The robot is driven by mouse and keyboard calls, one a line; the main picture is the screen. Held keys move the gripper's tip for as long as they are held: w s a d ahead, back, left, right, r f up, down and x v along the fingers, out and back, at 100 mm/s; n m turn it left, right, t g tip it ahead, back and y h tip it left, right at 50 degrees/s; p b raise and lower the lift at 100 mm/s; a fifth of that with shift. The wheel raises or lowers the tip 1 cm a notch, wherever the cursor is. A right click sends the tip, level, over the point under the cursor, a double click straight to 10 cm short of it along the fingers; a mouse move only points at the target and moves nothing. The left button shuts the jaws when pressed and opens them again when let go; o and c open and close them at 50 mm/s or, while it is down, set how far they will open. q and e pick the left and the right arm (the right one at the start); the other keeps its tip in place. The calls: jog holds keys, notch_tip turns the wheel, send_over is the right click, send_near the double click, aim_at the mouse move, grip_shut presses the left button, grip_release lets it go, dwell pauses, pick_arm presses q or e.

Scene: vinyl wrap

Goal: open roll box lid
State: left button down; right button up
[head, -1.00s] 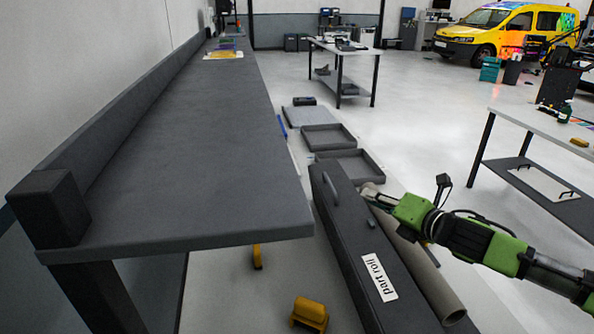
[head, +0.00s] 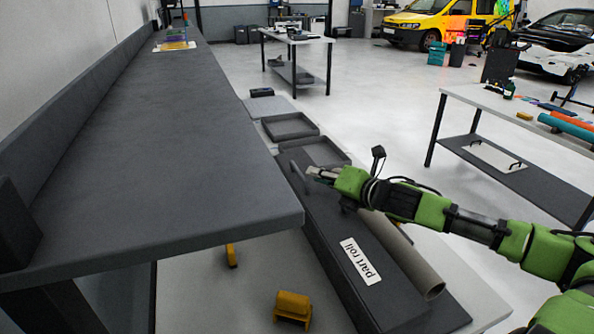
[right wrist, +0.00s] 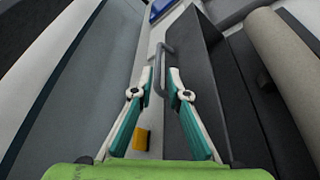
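My right gripper (head: 310,173) is at the handle. In the right wrist view, its fingers (right wrist: 161,75) are open, with the handle between the tips in the picture. I cannot tell whether they touch it. My left gripper is not in view.
A beige tube (head: 415,258) lies along the box's right side. The dark bench (head: 170,150) overhangs to the left. Shallow grey trays (head: 290,127) lie beyond the box. A table (head: 520,122) stands right.

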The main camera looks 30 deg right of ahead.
aim_at(296, 167)
jog(key=shift+w+a, duration=0.15)
jog(key=shift+w, duration=0.55)
jog(key=shift+p+x, duration=0.45)
jog(key=shift+x, duration=0.7)
jog(key=shift+p+x, duration=0.7)
jog(key=shift+x, duration=2.3)
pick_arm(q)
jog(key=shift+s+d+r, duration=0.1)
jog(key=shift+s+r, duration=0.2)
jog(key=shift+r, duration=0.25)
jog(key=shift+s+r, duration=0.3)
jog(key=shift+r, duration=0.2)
pick_arm(e)
jog(key=shift+f, duration=0.2)
jog(key=shift+s, duration=0.1)
grip_shut()
